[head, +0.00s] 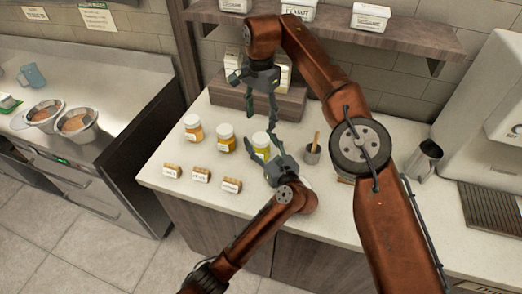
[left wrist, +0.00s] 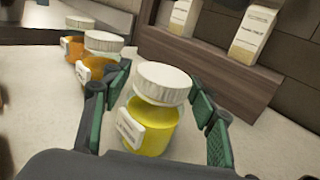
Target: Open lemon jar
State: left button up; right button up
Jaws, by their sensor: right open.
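The lemon jar is a clear jar of yellow contents with a white lid (left wrist: 163,82) on top. The jar (left wrist: 150,128) stands upright on the counter; in the head view the lemon jar (head: 261,141) is the rightmost of three, partly hidden by my gripper. My left gripper (head: 264,152) is open, low at the jar, with one finger on each side of it. In the left wrist view a gap shows between the jar and the right finger; contact on the left is unclear. My right gripper (head: 261,108) is open and empty, pointing down above and behind the jar.
An orange jar (head: 193,128) and an amber jar (head: 226,138) stand left of the lemon jar. Wooden label blocks (head: 201,174) line the front. A steel cup (head: 312,154) stands close on the right, a wooden riser (head: 228,97) behind. A shelf (head: 410,35) hangs above.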

pick_arm(q)
jog(key=c, duration=1.2)
jog(key=o, duration=1.6)
